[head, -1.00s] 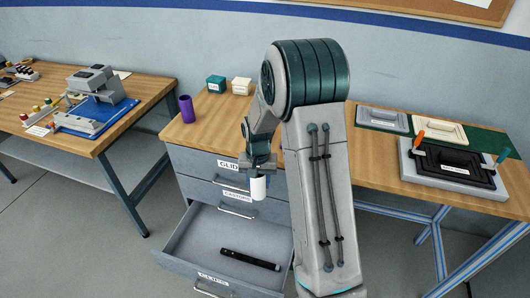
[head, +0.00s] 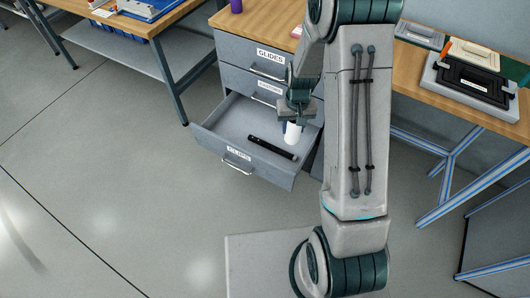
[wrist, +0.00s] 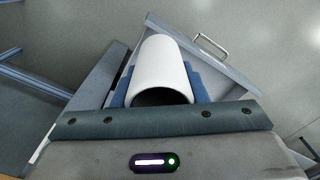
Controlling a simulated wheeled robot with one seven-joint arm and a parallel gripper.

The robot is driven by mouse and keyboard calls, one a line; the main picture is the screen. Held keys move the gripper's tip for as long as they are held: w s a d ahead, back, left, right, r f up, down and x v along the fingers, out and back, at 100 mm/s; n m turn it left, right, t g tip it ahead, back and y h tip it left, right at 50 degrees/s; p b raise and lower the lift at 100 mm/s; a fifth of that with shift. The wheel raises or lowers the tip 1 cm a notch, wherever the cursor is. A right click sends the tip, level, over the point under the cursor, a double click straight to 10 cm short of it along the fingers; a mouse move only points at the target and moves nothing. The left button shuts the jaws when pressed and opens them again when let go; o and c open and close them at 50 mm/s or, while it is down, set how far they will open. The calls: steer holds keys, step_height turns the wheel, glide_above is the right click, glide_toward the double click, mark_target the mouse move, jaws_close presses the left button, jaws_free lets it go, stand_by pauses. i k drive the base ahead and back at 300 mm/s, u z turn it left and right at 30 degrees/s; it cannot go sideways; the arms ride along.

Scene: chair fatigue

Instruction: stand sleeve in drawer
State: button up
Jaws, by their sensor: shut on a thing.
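A white sleeve (head: 292,134), a hollow tube, is held upright in my gripper (head: 294,121). It also shows in the wrist view (wrist: 161,68), its dark open end facing the camera, with blue finger pads along its sides. The open grey drawer (head: 222,127) is labelled CLIPS. The sleeve is over or inside the drawer's right rear part, behind a black rod-like thing (head: 273,147) lying on the drawer floor. I cannot tell whether the sleeve's lower end touches the floor.
Two shut drawers, the upper labelled GLIDES (head: 270,55), stand above the open one. A purple cup (head: 236,6) is on the wooden top. A bench (head: 463,105) with a black-and-grey fixture (head: 467,77) is at right. The floor left of the drawer is clear.

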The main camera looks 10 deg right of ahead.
mark_target(225, 136)
steer(key=z, duration=0.05)
steer(key=k, duration=0.4)
steer(key=u, duration=0.75)
steer(key=i, duration=1.75)
steer(key=z, duration=0.8)
